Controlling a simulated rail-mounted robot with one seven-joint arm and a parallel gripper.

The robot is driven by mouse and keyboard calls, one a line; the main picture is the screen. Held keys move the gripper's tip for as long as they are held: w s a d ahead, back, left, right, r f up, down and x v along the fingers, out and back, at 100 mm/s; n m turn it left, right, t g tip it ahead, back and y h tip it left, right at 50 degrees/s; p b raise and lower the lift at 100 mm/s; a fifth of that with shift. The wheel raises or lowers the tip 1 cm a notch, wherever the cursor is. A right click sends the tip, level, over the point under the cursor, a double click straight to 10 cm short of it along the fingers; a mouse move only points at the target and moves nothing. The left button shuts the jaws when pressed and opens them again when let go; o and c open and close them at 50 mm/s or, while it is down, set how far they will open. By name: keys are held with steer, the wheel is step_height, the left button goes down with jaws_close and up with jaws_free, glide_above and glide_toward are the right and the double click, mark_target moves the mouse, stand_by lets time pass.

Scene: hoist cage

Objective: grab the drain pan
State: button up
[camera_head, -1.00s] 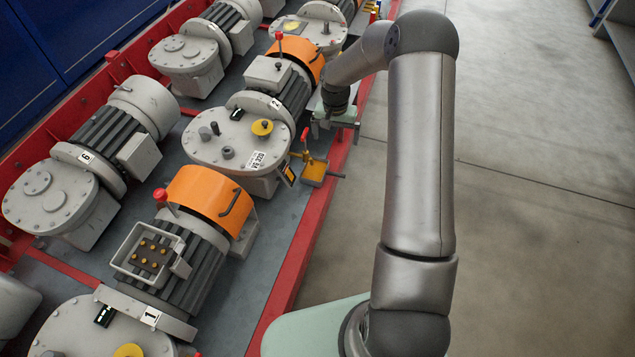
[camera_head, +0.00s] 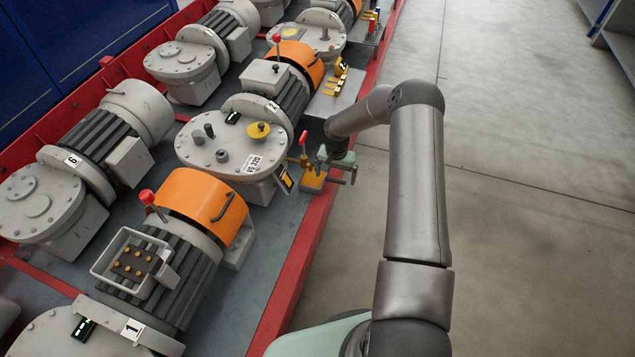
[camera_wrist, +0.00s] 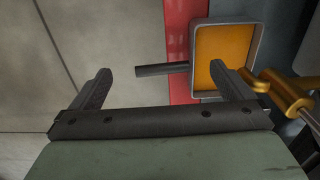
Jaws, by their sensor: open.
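The drain pan (camera_wrist: 224,52) is a small shallow square tray with an orange-yellow inside and a grey rim. In the wrist view it sits at the upper right, with a dark handle (camera_wrist: 162,69) pointing left over the red rail. In the head view the pan (camera_head: 312,182) lies beside the red rail, below the valve of hoist 2, partly hidden by my gripper. My gripper (camera_wrist: 170,85) is open and empty; the handle shows between and beyond its two fingers, and the right finger overlaps the pan's lower part. I cannot tell whether they touch.
A brass valve pipe (camera_wrist: 285,92) is close on the pan's right. Hoist 2's grey drum (camera_head: 225,150) with a red-knobbed lever (camera_head: 304,137) stands just left. A grey shelf (camera_head: 335,95) with yellow items is behind. The concrete floor (camera_head: 520,180) at right is clear.

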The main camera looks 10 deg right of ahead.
mark_target(325, 181)
step_height(325, 181, down, 5)
steer(key=shift+w+f+b, duration=0.1)
steer(key=shift+w+b, duration=0.05)
steer(key=shift+b, duration=1.1)
jaws_close()
